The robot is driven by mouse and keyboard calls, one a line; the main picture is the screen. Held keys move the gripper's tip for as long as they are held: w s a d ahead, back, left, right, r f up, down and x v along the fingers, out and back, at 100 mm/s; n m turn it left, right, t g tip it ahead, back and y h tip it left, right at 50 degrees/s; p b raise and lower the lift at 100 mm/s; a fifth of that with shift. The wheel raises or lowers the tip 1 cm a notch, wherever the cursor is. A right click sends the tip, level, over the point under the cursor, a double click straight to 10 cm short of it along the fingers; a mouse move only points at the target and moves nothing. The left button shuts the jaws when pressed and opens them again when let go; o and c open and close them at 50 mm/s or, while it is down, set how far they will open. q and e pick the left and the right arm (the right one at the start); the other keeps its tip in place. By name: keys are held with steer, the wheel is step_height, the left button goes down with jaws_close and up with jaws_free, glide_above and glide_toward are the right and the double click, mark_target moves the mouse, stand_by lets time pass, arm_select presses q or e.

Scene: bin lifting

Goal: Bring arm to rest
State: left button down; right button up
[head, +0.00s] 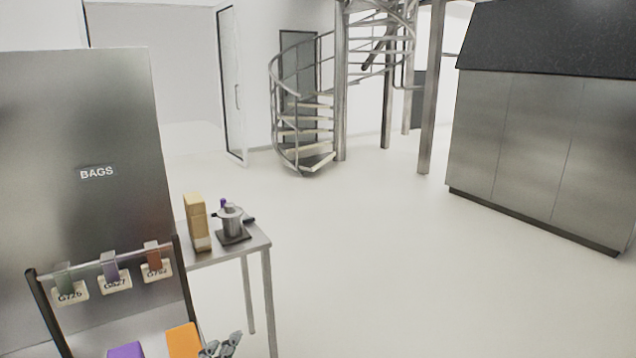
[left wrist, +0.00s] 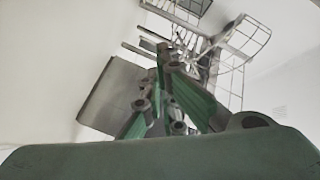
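My left gripper (head: 222,345) shows only in part at the bottom edge of the head view, just right of an orange item. Its grey finger parts stick up there. In the left wrist view its green and grey fingers (left wrist: 165,75) stand close together at the middle, with no object seen between them. Whether they are open or shut is unclear. My right gripper and arm are out of view.
A dark-framed rack (head: 110,262) with tagged hooks stands near front left, with purple (head: 127,350) and orange (head: 184,341) items below. Behind it are a BAGS panel (head: 80,120) and a metal table (head: 262,243) holding a pot (head: 230,222) and tan box (head: 196,220). The middle floor (head: 400,260) is clear.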

arm_select(q)
steer(key=s+a+f+n+g+y, duration=0.1)
steer(key=s+a+f+n+g, duration=0.1)
steer(key=s+f+n+g, duration=0.35)
steer(key=s+a+f+n+g+y, duration=0.1)
steer(key=s+a+f+n+g, duration=0.1)
steer(key=s+f, duration=0.6)
steer(key=s+f+n+g, duration=0.4)
steer(key=s+f+g, duration=0.2)
steer(key=s+f, duration=0.5)
steer(key=s+f+g, duration=0.1)
steer(key=s+f, duration=0.2)
steer(key=f, duration=2.2)
steer(key=s+a+f+g, duration=0.1)
steer(key=s+a+f, duration=0.1)
steer(key=s+f, duration=1.4)
steer(key=shift+s+a+f+m+b, duration=0.15)
steer(key=shift+s+a+m+b, duration=0.2)
steer(key=shift+a+m, duration=0.1)
